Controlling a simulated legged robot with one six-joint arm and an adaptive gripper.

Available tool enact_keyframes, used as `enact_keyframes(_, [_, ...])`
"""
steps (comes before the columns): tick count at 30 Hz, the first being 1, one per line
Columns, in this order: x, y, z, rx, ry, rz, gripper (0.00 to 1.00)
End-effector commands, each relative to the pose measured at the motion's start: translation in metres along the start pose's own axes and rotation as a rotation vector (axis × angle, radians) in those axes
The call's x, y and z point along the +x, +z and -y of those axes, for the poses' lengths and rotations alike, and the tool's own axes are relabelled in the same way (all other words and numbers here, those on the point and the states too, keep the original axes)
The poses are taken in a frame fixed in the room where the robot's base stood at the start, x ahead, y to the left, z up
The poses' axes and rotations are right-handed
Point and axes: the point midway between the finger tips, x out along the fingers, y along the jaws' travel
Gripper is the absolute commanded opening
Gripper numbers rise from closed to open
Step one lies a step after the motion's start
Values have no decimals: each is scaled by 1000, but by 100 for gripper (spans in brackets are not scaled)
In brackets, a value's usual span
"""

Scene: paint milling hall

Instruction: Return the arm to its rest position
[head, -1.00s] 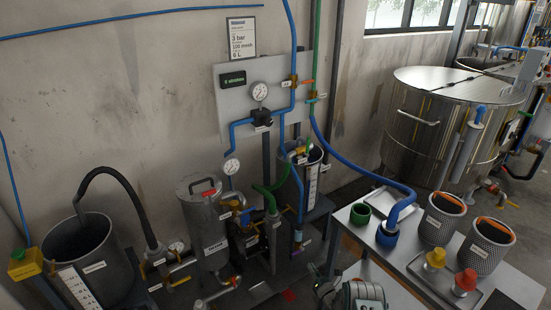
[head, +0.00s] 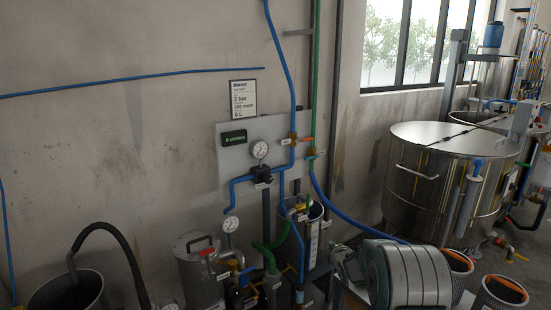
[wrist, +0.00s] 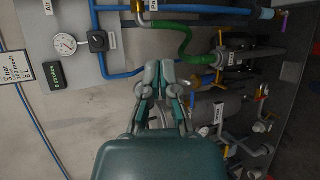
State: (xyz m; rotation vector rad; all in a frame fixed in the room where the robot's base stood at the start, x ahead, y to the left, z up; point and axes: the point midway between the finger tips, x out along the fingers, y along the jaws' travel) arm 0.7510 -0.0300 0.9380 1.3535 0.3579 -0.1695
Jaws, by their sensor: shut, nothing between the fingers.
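My gripper (wrist: 160,72) shows in the wrist view, with its two grey and teal fingers together and nothing held between them. It points toward the wall board with the gauge and the pipework, apart from them as far as I can tell. In the head view my arm (head: 405,275) is folded at the lower right, in front of the table area. The fingers cannot be made out in the head view.
A steel filter vessel (head: 203,270), a gauge board (head: 235,165) and blue and green hoses stand along the wall. A large steel tank (head: 425,180) stands behind.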

Motion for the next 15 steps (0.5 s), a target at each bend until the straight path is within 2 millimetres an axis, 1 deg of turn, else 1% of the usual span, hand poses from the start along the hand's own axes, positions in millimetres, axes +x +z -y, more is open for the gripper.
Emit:
enact_keyframes(1, [-15,2,-17,50,-17,12,0])
enact_keyframes(5, [-54,7,-44,201,-78,46,0])
enact_keyframes(6, [-67,8,-51,247,-97,58,0])
enact_keyframes(11, [-121,9,-74,439,-166,107,0])
enact_keyframes(12, [-136,8,-79,488,-183,120,0])
enact_keyframes(14, [-157,7,-84,560,-207,139,0])
enact_keyframes(15, [-172,6,-87,609,-224,153,0])
